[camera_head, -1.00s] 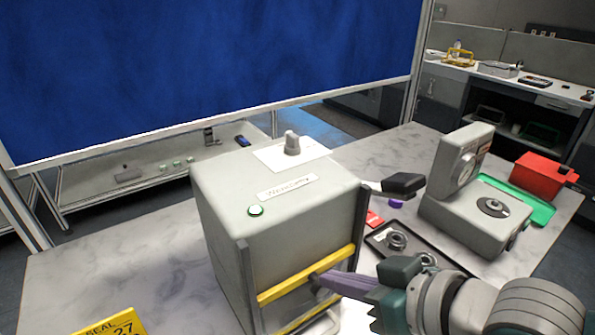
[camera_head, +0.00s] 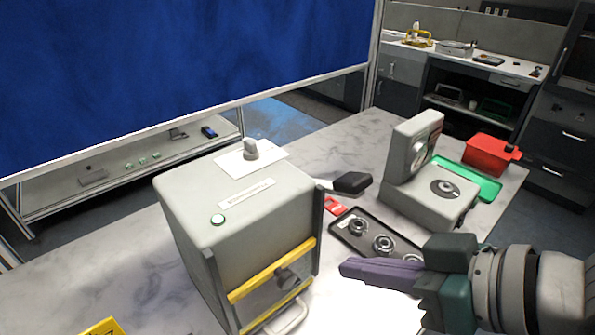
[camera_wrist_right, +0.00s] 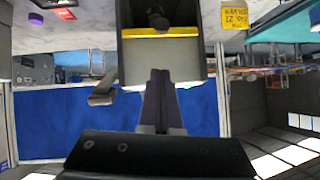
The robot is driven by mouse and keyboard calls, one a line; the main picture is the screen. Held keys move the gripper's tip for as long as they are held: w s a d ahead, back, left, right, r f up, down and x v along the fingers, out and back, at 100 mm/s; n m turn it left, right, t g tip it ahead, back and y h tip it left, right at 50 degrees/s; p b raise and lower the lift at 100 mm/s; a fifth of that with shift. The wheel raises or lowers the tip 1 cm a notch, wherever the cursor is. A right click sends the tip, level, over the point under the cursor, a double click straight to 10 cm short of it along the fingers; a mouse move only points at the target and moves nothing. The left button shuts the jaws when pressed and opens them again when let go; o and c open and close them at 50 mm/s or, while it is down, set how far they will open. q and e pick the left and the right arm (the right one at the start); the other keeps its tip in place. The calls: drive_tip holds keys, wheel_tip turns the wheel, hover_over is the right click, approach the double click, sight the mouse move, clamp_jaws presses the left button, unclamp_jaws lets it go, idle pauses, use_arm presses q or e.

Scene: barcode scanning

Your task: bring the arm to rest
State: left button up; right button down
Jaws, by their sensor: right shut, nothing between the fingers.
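My right gripper (camera_head: 345,268) comes in from the right in the head view. Its purple-grey fingers are shut with nothing between them. They stand to the right of the grey box machine (camera_head: 235,200) and apart from its yellow-edged front (camera_head: 275,268). In the right wrist view, which is upside down, the shut fingers (camera_wrist_right: 160,75) point toward the machine's yellow strip (camera_wrist_right: 160,33). My left gripper is not in view.
A black tray with round metal parts (camera_head: 340,232) lies right of the machine. Behind it stand a grey device with a dial (camera_head: 425,200), a green tray (camera_head: 490,188) and a red box (camera_head: 485,160). A yellow sign (camera_head: 102,327) is at the front left.

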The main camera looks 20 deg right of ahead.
drive_tip(key=s+d+r+m+g+h, duration=0.2)
drive_tip(key=s+g+h, duration=0.35)
drive_tip(key=s, duration=0.75)
wheel_tip(320, 180, up, 21)
drive_tip(key=p, duration=2.2)
drive_tip(key=shift+r+n+g+y, duration=0.2)
drive_tip(key=shift+n+g+y, duration=0.15)
drive_tip(key=shift+g, duration=0.1)
